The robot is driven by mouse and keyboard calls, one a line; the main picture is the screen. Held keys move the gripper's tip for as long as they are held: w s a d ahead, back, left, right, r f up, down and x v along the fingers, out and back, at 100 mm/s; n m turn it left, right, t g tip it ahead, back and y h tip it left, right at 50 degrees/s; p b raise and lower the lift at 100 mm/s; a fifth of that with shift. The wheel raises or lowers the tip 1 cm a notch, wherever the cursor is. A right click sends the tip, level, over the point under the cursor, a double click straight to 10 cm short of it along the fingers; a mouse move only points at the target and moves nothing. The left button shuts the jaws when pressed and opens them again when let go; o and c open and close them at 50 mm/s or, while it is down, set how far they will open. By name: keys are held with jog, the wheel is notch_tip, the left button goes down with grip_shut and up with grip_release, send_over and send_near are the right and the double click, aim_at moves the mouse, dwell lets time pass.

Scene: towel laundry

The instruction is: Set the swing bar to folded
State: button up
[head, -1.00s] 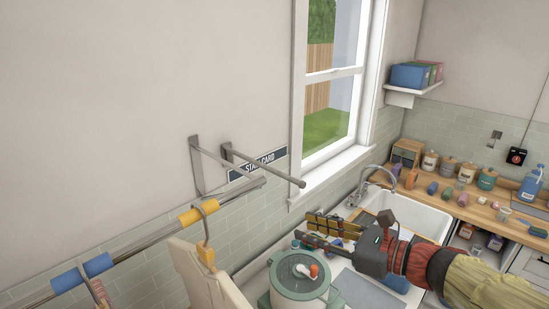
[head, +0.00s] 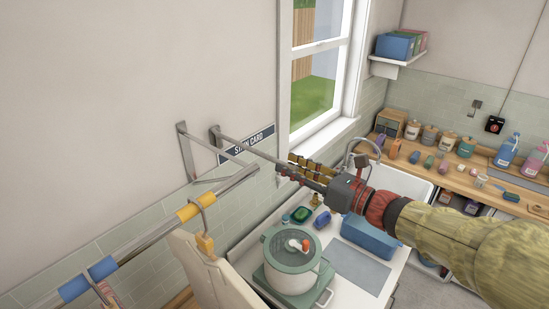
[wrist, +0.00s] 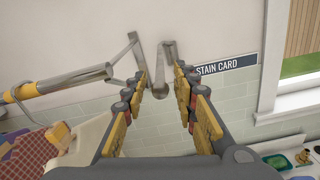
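The swing bar (head: 245,149) is a thin grey rod that sticks out from a wall mount beside the stain card sign. In the wrist view the swing bar (wrist: 160,86) points toward me, with its rounded end between my fingers. My gripper (head: 284,164) is at the outer end of the bar in the head view, and its fingers hide that end. In the wrist view my gripper (wrist: 162,74) is open, with a gap on both sides of the bar. I cannot tell whether either finger touches it.
A fixed metal rail (head: 140,243) with blue and yellow sleeves runs left of the bar, on a wall bracket (head: 186,152). A lidded pot (head: 292,262) stands below my gripper. The window (head: 318,80) and the sink (head: 405,187) are to the right.

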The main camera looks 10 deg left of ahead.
aim_at(275, 160)
jog(key=shift+p+x, duration=0.45)
jog(key=shift+x, duration=2.25)
jog(key=shift+f, duration=0.1)
jog(key=c, duration=0.3)
jog(key=c, duration=0.4)
grip_shut()
